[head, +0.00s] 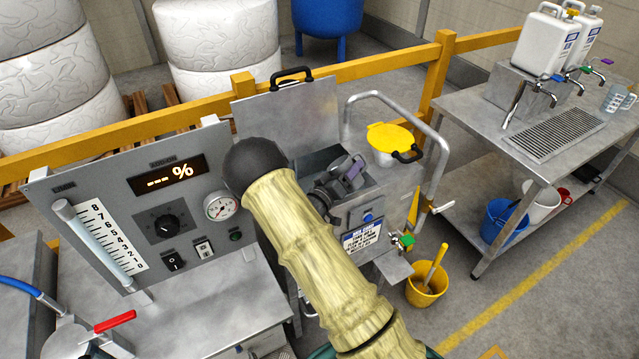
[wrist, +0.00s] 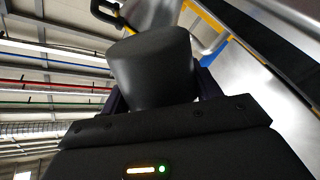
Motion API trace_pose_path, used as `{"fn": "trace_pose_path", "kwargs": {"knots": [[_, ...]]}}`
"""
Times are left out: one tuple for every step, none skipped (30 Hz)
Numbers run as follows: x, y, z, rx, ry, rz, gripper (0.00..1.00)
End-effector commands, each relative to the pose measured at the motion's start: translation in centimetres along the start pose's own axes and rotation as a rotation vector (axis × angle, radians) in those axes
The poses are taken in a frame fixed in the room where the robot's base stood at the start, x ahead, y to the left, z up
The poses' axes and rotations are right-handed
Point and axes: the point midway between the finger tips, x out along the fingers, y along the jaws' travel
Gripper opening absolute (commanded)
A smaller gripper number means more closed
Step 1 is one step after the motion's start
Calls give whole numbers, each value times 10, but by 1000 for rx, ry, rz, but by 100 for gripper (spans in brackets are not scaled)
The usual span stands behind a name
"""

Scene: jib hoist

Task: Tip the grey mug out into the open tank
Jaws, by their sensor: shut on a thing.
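The grey mug (wrist: 152,65) is held between the fingers of my gripper (wrist: 158,92) in the wrist view, which is rolled well over. Its mouth and contents do not show. In the head view my gripper (head: 347,178) is partly hidden by my own arm. It is over or close to the open tank (head: 372,194), a grey metal box with a blue-and-white label. The tank's lid (head: 288,118) stands raised at the back. I cannot tell how far the mug is tipped or whether anything is pouring from it.
A control panel (head: 130,200) with a dial and gauge stands left of the tank. A yellow lid (head: 390,137) and a bent metal rail (head: 432,140) are to the right. A yellow bucket (head: 427,287) is on the floor. A steel bench (head: 480,125) with white canisters stands far right.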

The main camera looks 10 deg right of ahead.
Motion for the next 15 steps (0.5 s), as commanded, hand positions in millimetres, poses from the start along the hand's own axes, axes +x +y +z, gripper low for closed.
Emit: {"fn": "trace_pose_path", "kwargs": {"knots": [[0,0,-1,-6,2,1,31],[0,0,-1,-11,2,1,31],[0,1,-2,-16,3,1,31],[0,1,-2,-20,4,1,31],[0,1,-2,-24,4,1,31],[0,1,-2,-29,5,1,31],[0,1,-3,-32,5,1,31],[0,1,-3,-36,6,1,31],[0,1,-3,-42,7,1,31],[0,1,-3,-46,7,1,31],[0,1,-3,-50,8,1,31],[0,2,-4,-56,9,1,31],[0,2,-4,-60,9,1,31],[0,2,-4,-64,10,1,31],[0,2,-4,-69,10,1,31]]}}
